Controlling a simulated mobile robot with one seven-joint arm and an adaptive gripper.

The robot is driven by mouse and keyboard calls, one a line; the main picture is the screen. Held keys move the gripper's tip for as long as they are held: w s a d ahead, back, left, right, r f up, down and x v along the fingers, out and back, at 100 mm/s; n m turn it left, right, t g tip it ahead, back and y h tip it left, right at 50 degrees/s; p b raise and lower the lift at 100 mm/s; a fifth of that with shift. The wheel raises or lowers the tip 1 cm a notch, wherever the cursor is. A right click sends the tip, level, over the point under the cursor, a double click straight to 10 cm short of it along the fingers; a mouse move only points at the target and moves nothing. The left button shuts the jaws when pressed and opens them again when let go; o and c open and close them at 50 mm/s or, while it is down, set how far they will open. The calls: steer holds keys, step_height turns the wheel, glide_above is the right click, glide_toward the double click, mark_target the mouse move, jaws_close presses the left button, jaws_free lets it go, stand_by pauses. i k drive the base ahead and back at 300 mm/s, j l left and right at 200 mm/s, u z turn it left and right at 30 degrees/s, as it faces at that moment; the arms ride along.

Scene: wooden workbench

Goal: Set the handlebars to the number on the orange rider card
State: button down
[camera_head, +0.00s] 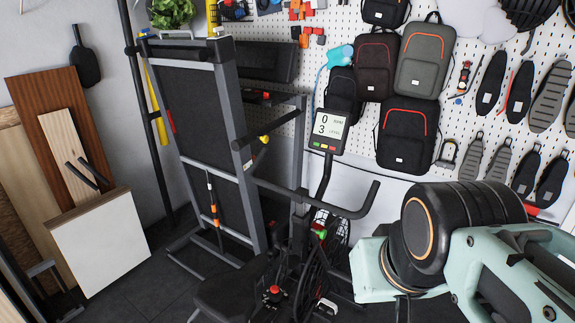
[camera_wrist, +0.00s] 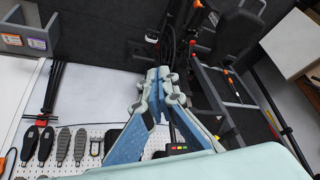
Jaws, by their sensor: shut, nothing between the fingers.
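The exercise bike's dark handlebar (camera_head: 345,212) stands below its console in the head view, with its right end bent upward. The console (camera_head: 318,145) has a light display showing 0 above 3, and coloured buttons. In the wrist view, the console's buttons (camera_wrist: 178,148) show behind my gripper, and the rest is mostly hidden. My gripper (camera_wrist: 158,75) is shut and empty, with blue and pale fingers meeting at the tips. In the head view its fingers cannot be made out; my arm fills the lower right. I cannot make out an orange rider card in either view.
A folded treadmill (camera_head: 198,125) stands left of the bike. Boards (camera_head: 98,240) lean at the left wall. Backpacks (camera_head: 408,130) and shoe soles (camera_head: 490,82) hang on the pegboard (camera_head: 345,20). A red knob (camera_head: 273,290) sits low on the bike.

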mark_target(301, 195)
steer(key=l, duration=0.6)
steer(key=i+l, duration=0.2)
steer(key=l, duration=0.15)
steer(key=i+l, duration=0.2)
steer(key=l, duration=0.2)
steer(key=i+j+u, duration=0.2)
steer(key=i, duration=0.3)
steer(key=i+j+z, duration=0.15)
steer(key=i+j, duration=0.15)
steer(key=i, duration=0.05)
